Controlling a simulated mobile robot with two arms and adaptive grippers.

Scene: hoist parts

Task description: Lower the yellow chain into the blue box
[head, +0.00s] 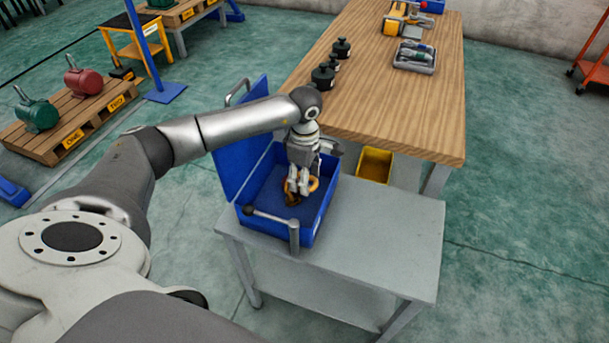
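The blue box (322,206) stands on a grey table with its lid (236,160) open at the left. My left gripper (298,187) points down inside the box opening, with its fingers close together. The yellow chain (314,184) shows as orange-yellow loops at and around the fingertips, and the gripper appears shut on it. The chain is low in the box; the fingers hide part of it, and I cannot tell whether it touches the box floor. My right gripper is not in view.
A grey bar handle (270,218) crosses the box's near side. The grey table (385,235) is clear to the right. A yellow bin (374,165) sits behind the box, near a wooden workbench (400,100) with black weights (323,77) and a tool tray (414,58).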

